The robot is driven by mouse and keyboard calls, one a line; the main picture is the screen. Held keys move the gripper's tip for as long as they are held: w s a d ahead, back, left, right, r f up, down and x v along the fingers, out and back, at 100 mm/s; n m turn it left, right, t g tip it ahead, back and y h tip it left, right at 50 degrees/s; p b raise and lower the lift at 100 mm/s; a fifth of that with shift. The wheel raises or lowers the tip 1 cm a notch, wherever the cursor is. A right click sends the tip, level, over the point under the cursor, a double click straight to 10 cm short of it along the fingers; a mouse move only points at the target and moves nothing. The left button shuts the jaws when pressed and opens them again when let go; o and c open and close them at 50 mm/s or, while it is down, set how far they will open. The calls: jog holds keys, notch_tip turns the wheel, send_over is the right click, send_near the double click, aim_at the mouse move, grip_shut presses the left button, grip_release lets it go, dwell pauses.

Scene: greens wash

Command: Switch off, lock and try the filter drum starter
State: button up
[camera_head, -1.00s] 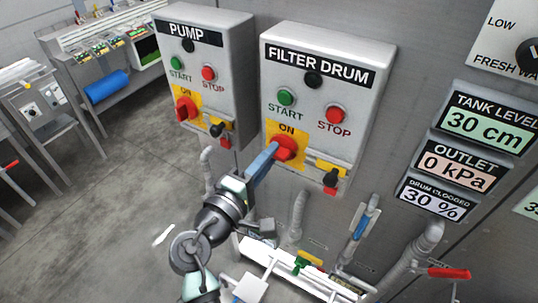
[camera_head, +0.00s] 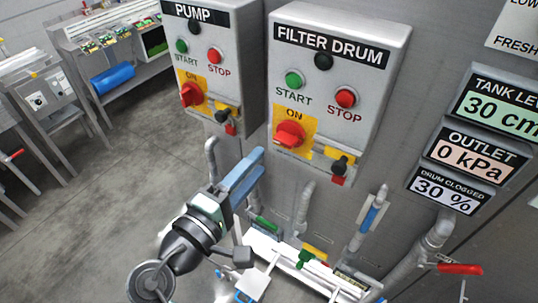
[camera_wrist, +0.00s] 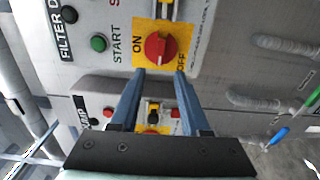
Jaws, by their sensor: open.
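The filter drum starter (camera_head: 335,62) is a grey wall box with a green START button (camera_head: 295,79) and a red STOP button (camera_head: 346,98). Its red rotary switch (camera_head: 289,134) sits on a yellow plate marked ON. Its handle appears to lie roughly sideways, but its exact setting is hard to read. The switch also shows in the wrist view (camera_wrist: 160,47). A black and yellow fitting with a red piece (camera_head: 341,164) is to its lower right. My gripper (camera_head: 254,166) is open and empty, below and left of the switch and apart from it.
The pump starter (camera_head: 212,55) hangs close on the left. Below, a white tray (camera_head: 262,243) holds green and yellow items. Pipes, one with a red-handled valve (camera_head: 460,269), stand to the right. Readout panels (camera_head: 465,150) are on the right wall.

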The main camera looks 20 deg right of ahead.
jog(key=b+v, duration=0.1)
jog(key=v, duration=0.4)
jog(key=shift+s+a, duration=0.2)
jog(key=shift+a, duration=0.05)
